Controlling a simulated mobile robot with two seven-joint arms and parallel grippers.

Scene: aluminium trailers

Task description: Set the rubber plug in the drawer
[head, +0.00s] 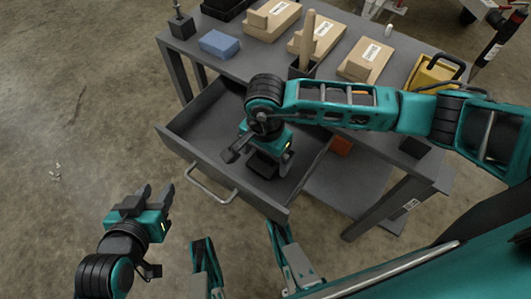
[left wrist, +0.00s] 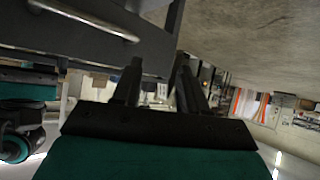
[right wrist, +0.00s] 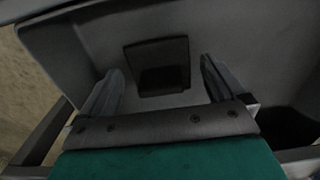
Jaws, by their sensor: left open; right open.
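The grey drawer (head: 195,122) is pulled out from the table, and its handle (head: 212,190) faces the front. A dark block (right wrist: 158,65), which looks like the rubber plug, is in the drawer, ahead of and between my right fingers in the right wrist view. In the head view it shows partly under the gripper. My right gripper (head: 261,158) is open, reaching down into the drawer. I cannot tell whether a finger touches the block. My left gripper (head: 154,194) is open and empty, outside the drawer to the front left. The drawer handle also shows in the left wrist view (left wrist: 85,20).
The table top (head: 335,65) above carries a blue block (head: 219,44), several wooden pieces (head: 273,20), an upright wooden rod (head: 307,38) in a dark holder and a yellow item (head: 432,74). The floor at left is clear.

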